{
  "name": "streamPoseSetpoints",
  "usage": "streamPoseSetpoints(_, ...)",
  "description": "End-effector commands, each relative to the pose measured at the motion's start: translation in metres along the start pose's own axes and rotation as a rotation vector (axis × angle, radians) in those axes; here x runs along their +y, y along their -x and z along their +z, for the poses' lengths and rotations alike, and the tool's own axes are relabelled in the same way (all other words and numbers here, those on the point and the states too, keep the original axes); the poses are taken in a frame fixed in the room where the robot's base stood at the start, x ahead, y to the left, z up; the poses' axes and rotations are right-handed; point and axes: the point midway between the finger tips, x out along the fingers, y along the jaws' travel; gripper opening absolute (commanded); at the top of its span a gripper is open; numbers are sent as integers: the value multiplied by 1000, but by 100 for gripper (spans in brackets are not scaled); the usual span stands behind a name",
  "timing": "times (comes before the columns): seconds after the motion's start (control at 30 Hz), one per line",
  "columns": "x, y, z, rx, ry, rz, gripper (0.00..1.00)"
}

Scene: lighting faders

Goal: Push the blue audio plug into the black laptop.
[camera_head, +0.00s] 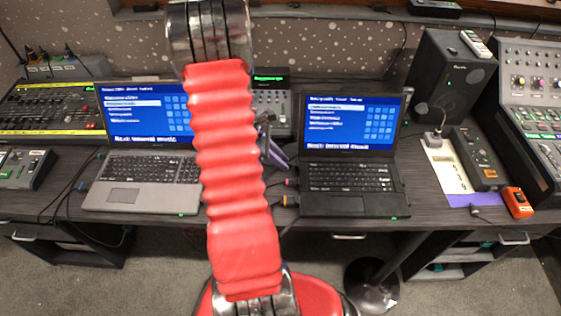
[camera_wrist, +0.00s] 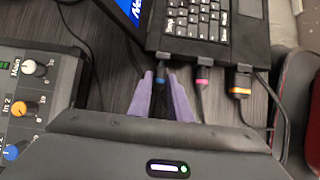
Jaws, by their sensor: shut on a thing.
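The black laptop (camera_head: 350,203) stands open on the desk, right of centre; its keyboard and side edge show in the wrist view (camera_wrist: 212,47). My gripper (camera_wrist: 161,76), with purple fingers, is shut on the blue audio plug (camera_wrist: 162,73) beside that edge. The plug points at the laptop's side, and its tip is at or very close to the edge; I cannot tell how deep it sits. In the head view my gripper (camera_head: 276,150) is left of the black laptop, partly behind my red arm, and the blue plug cannot be made out.
A pink-ringed plug (camera_wrist: 203,74) and an orange-ringed plug (camera_wrist: 240,84) sit along the same laptop edge, right of the blue one. A grey laptop (camera_head: 140,198) stands to the left. A speaker (camera_head: 452,80) and an orange device (camera_head: 518,202) are to the right. Cables lie nearby.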

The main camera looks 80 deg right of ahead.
Motion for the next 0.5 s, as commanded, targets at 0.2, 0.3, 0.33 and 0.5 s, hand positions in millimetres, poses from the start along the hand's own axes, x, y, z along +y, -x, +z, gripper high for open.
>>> streamPoseSetpoints(0.2, 0, -2, 3, 0, -1, 0, 0)
streamPoseSetpoints(0.3, 0, -3, 4, 0, 0, 0, 0)
streamPoseSetpoints(0.33, 0, -3, 4, 0, 0, 0, 0)
streamPoseSetpoints(0.5, 0, -4, 5, 0, 0, 0, 0)
